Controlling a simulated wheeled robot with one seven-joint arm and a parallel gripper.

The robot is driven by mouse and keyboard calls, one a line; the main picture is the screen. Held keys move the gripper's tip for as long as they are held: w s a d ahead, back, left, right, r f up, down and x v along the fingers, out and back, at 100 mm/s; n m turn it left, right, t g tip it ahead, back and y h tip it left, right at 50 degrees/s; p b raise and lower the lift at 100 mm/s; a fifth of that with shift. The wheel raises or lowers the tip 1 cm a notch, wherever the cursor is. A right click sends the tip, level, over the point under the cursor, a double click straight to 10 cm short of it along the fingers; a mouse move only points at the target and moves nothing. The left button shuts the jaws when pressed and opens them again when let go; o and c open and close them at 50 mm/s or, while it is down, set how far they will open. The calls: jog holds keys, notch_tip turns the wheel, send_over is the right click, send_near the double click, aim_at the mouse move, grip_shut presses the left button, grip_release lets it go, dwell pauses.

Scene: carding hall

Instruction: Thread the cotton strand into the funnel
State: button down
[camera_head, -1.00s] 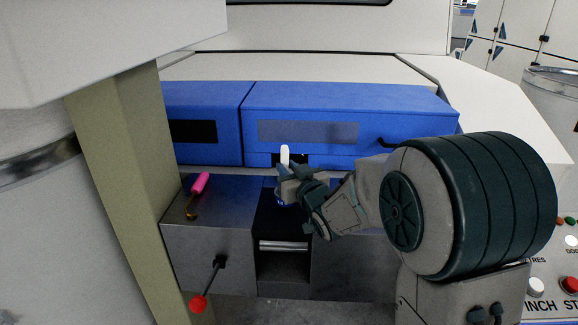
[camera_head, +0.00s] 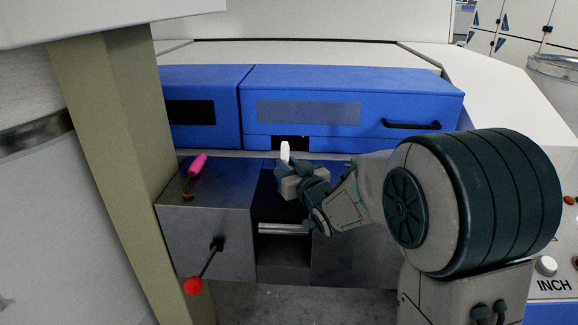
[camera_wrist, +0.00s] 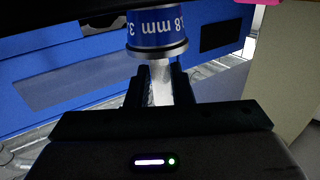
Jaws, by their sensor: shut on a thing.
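The white cotton strand (camera_wrist: 160,82) is gripped between the two dark fingers of my gripper (camera_wrist: 161,72) in the wrist view. In the head view its white end (camera_head: 285,150) stands up above my gripper (camera_head: 290,181). The funnel (camera_wrist: 157,33), a blue cylinder with white "mm" lettering and a dark and metallic rim, is right beyond the fingertips in the wrist view. The strand meets the funnel's rim in that picture; I cannot tell whether it is inside. In the head view my gripper hides the funnel.
A pink-handled hook (camera_head: 197,165) lies on the metal block left of my gripper. A lever with a red knob (camera_head: 194,286) sticks out in front. Blue covers (camera_head: 350,85) stand behind. Metal rollers (camera_head: 283,229) sit in the recess below. A beige post (camera_head: 115,170) stands at left.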

jog(key=c, duration=1.2)
grip_release()
jog(key=v, duration=1.4)
jog(key=shift+w+f, duration=0.1)
